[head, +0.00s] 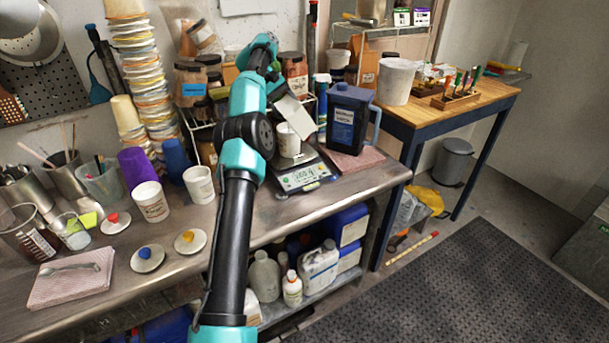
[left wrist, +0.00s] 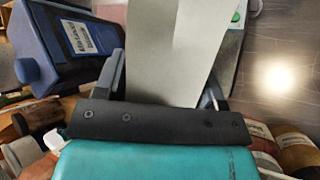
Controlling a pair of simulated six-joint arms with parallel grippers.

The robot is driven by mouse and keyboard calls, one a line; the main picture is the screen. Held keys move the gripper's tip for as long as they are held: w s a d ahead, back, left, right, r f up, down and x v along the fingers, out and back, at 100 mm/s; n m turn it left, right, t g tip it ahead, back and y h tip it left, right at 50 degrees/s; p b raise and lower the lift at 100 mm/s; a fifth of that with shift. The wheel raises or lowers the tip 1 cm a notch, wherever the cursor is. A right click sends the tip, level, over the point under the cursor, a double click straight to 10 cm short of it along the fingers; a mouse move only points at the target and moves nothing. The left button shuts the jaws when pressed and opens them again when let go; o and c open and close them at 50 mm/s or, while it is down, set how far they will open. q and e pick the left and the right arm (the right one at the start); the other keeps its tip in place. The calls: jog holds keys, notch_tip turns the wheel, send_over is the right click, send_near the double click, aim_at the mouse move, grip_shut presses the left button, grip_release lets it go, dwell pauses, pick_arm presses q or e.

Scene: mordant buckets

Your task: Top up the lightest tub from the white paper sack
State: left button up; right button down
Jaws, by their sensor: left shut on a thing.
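My left gripper (head: 281,96) is shut on a white paper sack (head: 295,117), which hangs tilted in the head view. The sack also fills the upper middle of the left wrist view (left wrist: 178,50), between the two fingers. A white tub (head: 288,146) stands on a digital scale (head: 304,178), just below the sack and partly hidden by my arm. The scale's display is lit, but I cannot read it surely. Two more white tubs, one (head: 152,206) and another (head: 199,188), stand on the bench left of my arm. I cannot see powder falling. My right gripper is not in view.
A dark blue jug (head: 347,120) stands close right of the scale. Lids with red (head: 116,224), blue (head: 148,262) and yellow (head: 191,244) knobs lie on the bench. Stacked cups (head: 142,60) and shelved jars crowd the back. A white bucket (head: 397,82) is on the wooden table.

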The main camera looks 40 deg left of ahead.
aim_at(288, 99)
pick_arm(q)
jog(key=shift+d+r, duration=0.1)
jog(key=shift+r, duration=0.1)
jog(key=shift+s+d+r, duration=0.1)
jog(key=shift+s+d+r+m+t+y, duration=0.2)
jog(key=shift+d+r+t+y, duration=0.1)
jog(key=shift+y, duration=0.3)
jog(key=shift+s+d+r+m+t+y, duration=0.2)
jog(key=shift+d+t+y, duration=0.1)
jog(key=shift+y, duration=0.3)
jog(key=shift+r, duration=0.1)
jog(key=shift+s+d+r+m+t+y, duration=0.1)
jog(key=shift+d+r+m+t+y, duration=0.2)
jog(key=shift+r, duration=0.55)
jog(key=shift+s+d+r+n+t+y, duration=0.15)
jog(key=shift+r+y, duration=0.3)
jog(key=shift+r, duration=0.45)
jog(key=shift+s+d+r+m+t+y, duration=0.15)
jog(key=shift+r+m+y, duration=0.15)
jog(key=shift+r, duration=0.55)
